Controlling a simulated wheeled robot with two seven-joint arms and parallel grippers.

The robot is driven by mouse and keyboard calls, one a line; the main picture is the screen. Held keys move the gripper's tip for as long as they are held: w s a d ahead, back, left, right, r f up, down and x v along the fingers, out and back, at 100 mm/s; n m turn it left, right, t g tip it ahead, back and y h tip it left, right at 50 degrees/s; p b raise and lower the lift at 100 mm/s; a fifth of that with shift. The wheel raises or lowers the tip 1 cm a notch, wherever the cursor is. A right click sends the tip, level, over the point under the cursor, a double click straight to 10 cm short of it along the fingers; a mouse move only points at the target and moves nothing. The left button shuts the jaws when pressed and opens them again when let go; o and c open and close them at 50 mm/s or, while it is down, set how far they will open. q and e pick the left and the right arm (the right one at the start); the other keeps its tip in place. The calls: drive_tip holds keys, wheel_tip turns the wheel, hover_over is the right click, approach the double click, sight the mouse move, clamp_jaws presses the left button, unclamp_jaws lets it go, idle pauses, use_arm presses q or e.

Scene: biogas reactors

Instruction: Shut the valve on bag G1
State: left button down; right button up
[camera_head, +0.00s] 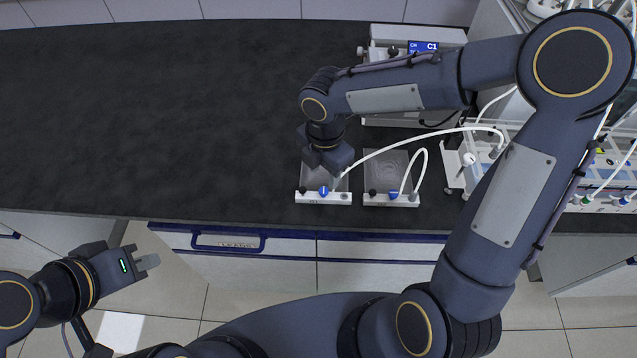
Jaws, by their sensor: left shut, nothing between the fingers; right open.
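Two flat clear bags lie side by side near the counter's front edge, each with a white strip at its front. The left bag (312,179) is partly hidden by my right arm. Its strip (340,197) carries a blue valve (324,191) and a black knob. The right bag (385,162) has a similar strip with a blue valve (393,194). The strip labels are too small to read, so I cannot tell which is G1. My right gripper (335,181) is open, pointing down just above the left bag's blue valve. My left gripper (150,261) is shut and empty, away from the counter.
White tubes run from the strips; one arches right to a white rack (480,135). A grey box labelled C1 (423,47) stands behind the bags, partly behind my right arm. The dark counter (150,110) is clear on the left. A blue drawer handle (228,247) is below its front edge.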

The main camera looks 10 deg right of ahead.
sight(324, 190)
wheel_tip(324, 190, down, 6)
drive_tip(key=shift+r, duration=0.1)
clamp_jaws()
idle(0.4)
